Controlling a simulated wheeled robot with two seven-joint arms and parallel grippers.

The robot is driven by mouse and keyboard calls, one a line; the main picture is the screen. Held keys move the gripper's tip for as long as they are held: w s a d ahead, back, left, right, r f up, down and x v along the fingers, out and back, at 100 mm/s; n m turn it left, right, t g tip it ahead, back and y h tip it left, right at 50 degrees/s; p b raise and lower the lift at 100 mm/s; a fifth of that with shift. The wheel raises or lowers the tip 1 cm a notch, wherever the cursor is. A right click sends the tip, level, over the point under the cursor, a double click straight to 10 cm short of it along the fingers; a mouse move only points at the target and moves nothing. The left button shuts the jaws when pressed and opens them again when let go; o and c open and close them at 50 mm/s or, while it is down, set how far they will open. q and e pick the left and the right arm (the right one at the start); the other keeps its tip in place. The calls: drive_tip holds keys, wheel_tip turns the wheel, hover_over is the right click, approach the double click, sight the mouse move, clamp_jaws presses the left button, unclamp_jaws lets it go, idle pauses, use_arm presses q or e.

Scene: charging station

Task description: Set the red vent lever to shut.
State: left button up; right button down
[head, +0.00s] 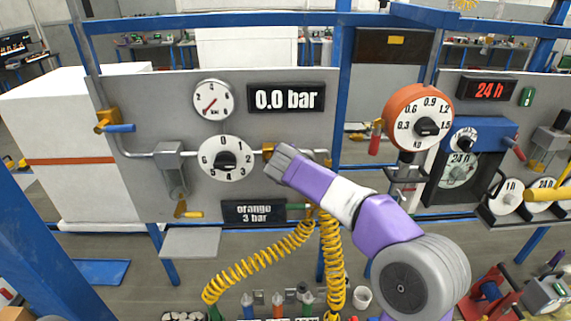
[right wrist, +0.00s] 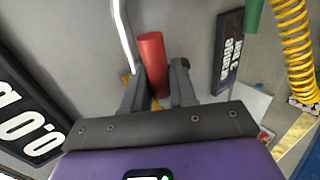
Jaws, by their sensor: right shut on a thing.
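The red vent lever (right wrist: 152,58) shows in the right wrist view as a red cylindrical grip between the two dark fingers of my right gripper (right wrist: 160,82). The gripper is shut on it. In the head view my right gripper (head: 279,164) is at the pipe right of the 0–6 dial (head: 226,159), in front of a yellow-orange valve body (head: 267,151). The lever itself is hidden behind the gripper there, so its angle to the pipe is hard to tell. My left gripper is not in view.
The display (head: 286,97) reads 0.0 bar. A blue-handled valve (head: 117,128) is at the panel's left. A sign (head: 254,213) says orange 3 bar. Yellow coiled hoses (head: 331,260) hang below. An orange dial (head: 418,117) with another red handle (head: 376,136) is to the right.

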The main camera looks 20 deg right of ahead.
drive_tip(key=c, duration=1)
unclamp_jaws()
drive_tip(key=shift+c, duration=0.2)
drive_tip(key=v, duration=0.7)
drive_tip(key=shift+s+r, duration=0.2)
drive_tip(key=shift+s, duration=0.05)
